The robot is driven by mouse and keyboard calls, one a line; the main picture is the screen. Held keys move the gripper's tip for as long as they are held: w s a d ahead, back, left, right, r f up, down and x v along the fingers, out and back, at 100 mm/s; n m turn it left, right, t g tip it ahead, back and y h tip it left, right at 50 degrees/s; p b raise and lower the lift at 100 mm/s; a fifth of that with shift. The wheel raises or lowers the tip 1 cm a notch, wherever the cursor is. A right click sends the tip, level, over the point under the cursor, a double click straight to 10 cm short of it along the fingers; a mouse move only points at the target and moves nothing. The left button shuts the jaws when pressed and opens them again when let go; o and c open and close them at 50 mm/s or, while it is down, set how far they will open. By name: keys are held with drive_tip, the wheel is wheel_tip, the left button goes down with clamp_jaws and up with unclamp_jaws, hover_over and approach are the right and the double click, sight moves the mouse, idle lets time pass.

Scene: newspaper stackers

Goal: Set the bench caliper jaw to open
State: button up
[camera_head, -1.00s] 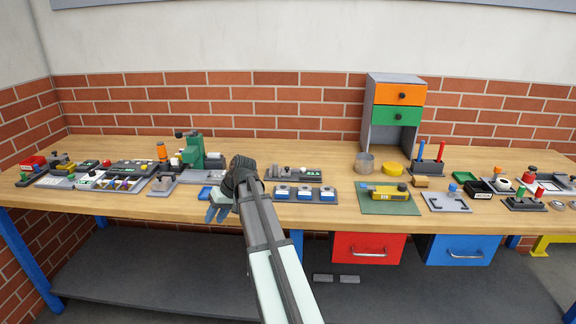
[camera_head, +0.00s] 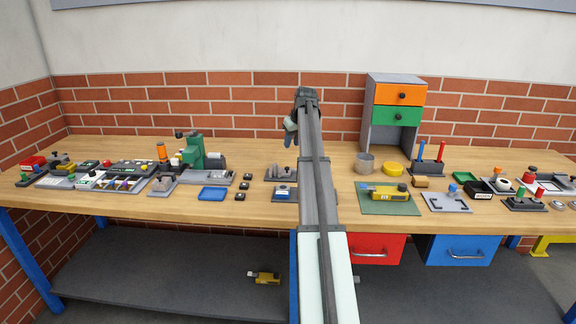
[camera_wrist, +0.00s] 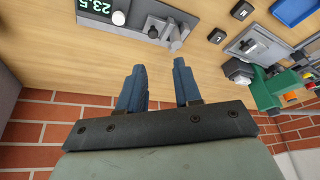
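A grey device with a green "23.5" readout, a round knob and small upright jaw-like posts, which looks like the bench caliper (camera_wrist: 152,14), lies at the top of the wrist view. In the head view only the left part of this device (camera_head: 281,172) shows; my arm covers the rest. The exact jaw setting is too small to tell. My gripper (camera_head: 290,131) is raised at the back of the bench, in front of the brick wall. In the wrist view my gripper (camera_wrist: 160,66) has its two blue fingers apart, with nothing between them, clear of the device.
A green press-like machine (camera_head: 196,153) and a blue tray (camera_head: 213,194) stand left. Small black blocks (camera_head: 241,188) lie between. A drawer tower (camera_head: 398,110) stands at the back right. A yellow instrument (camera_head: 385,192) rests on a green mat.

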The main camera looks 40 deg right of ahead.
drive_tip(key=d, duration=0.1)
approach(287, 167)
drive_tip(key=x, duration=0.7)
drive_tip(key=shift+w+f, duration=0.1)
drive_tip(key=shift+f, duration=0.25)
drive_tip(key=shift+c, duration=0.2)
clamp_jaws()
